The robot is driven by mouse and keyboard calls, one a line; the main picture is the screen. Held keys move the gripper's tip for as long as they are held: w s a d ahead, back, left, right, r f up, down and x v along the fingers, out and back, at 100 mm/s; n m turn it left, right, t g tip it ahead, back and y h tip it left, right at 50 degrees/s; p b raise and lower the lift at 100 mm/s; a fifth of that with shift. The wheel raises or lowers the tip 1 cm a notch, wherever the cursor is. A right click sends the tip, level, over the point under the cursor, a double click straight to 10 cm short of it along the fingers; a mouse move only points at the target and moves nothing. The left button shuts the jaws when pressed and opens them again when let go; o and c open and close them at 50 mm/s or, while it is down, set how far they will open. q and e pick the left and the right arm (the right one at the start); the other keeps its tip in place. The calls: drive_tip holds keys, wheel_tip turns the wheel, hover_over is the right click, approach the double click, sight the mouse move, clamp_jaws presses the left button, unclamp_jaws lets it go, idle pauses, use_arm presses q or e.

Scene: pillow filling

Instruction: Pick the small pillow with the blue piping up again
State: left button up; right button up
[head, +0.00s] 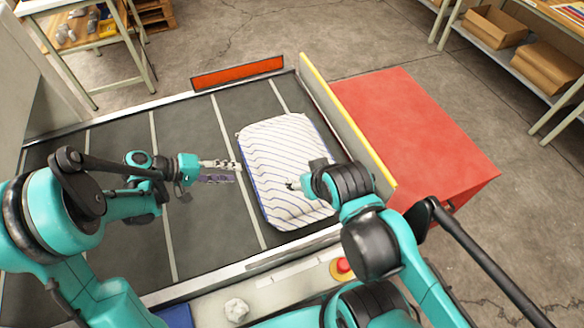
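A white pillow (276,150) with thin blue stripes and a blue edge line lies flat on the dark belt, right of the middle of the head view. My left gripper (235,173) is at the pillow's left edge, its two fingers apart and pointing at it. I see nothing between the fingers, and cannot tell if a tip touches the pillow. My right gripper (291,185) is over the pillow's right half, pointing left. Its arm hides part of the pillow's right side. Its fingers are too small and covered to tell if they are open or holding cloth.
The dark belt (190,125) with pale cross lines is bare left of the pillow. A yellow-topped wall (345,118) runs along the belt's right side, with a red box (415,130) beyond. A red button (343,266) and a white crumpled lump (236,309) are on the front ledge.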

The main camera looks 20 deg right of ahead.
sight(251, 177)
use_arm(q)
drive_tip(key=b+x, duration=0.1)
drive_tip(key=x, duration=0.1)
drive_tip(key=f+b+x, duration=0.1)
drive_tip(key=x, duration=0.2)
drive_tip(key=a+b+x, duration=0.1)
drive_tip(key=x, duration=0.1)
drive_tip(key=shift+d+f+b, duration=0.2)
drive_tip(key=shift+f+b, duration=0.05)
drive_tip(key=shift+b, duration=0.1)
use_arm(e)
wheel_tip(251, 177, down, 4)
drive_tip(key=shift+f, duration=0.1)
use_arm(q)
drive_tip(key=shift+b+x, duration=0.4)
drive_tip(key=shift+x, duration=0.5)
use_arm(e)
drive_tip(key=shift+f, duration=0.4)
use_arm(q)
drive_tip(key=shift+r, duration=0.1)
clamp_jaws()
